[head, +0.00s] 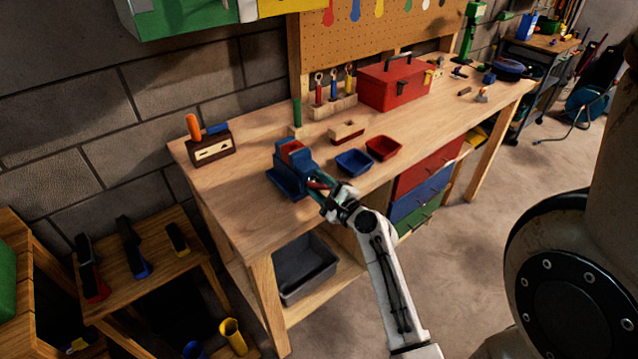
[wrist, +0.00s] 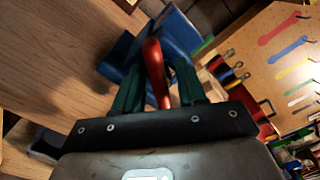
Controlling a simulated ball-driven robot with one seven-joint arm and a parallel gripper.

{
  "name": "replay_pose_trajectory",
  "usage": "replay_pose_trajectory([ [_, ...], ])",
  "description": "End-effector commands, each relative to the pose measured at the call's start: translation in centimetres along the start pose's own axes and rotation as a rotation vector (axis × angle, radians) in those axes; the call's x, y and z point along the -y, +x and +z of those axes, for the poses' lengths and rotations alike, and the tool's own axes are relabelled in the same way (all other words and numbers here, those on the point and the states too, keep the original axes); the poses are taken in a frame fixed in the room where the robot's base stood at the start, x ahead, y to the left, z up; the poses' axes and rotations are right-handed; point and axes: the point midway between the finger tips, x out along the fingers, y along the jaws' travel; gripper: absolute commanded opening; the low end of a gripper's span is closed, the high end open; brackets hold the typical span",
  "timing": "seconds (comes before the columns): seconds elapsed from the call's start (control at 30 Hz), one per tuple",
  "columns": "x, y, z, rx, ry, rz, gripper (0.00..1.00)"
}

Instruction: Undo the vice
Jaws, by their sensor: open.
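The blue vice (head: 291,185) stands on the near edge of the wooden workbench, with a red block (head: 292,147) at its top. The blue body (wrist: 174,40) also shows in the wrist view. Its red handle (wrist: 154,66) points towards my wrist camera, and a little of it shows in the head view. My gripper (wrist: 156,82) is open, with one green finger on each side of the red handle. I cannot tell whether either finger touches it. In the head view my gripper (head: 317,181) is at the vice's front, and the fingers partly hide the handle.
Blue (head: 355,162) and red (head: 383,148) trays lie right of the vice. A wooden block (head: 346,132), a tool rack (head: 333,107) and a red toolbox (head: 394,84) stand behind. A grey bin (head: 306,268) sits on the lower shelf.

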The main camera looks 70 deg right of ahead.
Motion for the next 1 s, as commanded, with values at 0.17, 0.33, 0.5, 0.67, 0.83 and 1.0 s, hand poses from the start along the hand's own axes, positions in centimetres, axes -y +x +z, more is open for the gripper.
replay_pose_trajectory([
  [0.17,-0.02,0.08,-0.03,0.000,0.000,0.000,0.40],
  [0.33,-0.01,0.06,-0.02,0.000,-0.001,0.000,0.32],
  [0.5,-0.01,0.05,-0.02,0.000,-0.001,0.000,0.16],
  [0.67,-0.02,0.04,-0.03,-0.001,-0.001,0.000,0.00],
  [0.83,-0.04,0.04,-0.03,-0.001,-0.002,0.000,0.00],
  [1.0,-0.12,0.03,-0.07,0.000,-0.028,0.000,0.00],
])
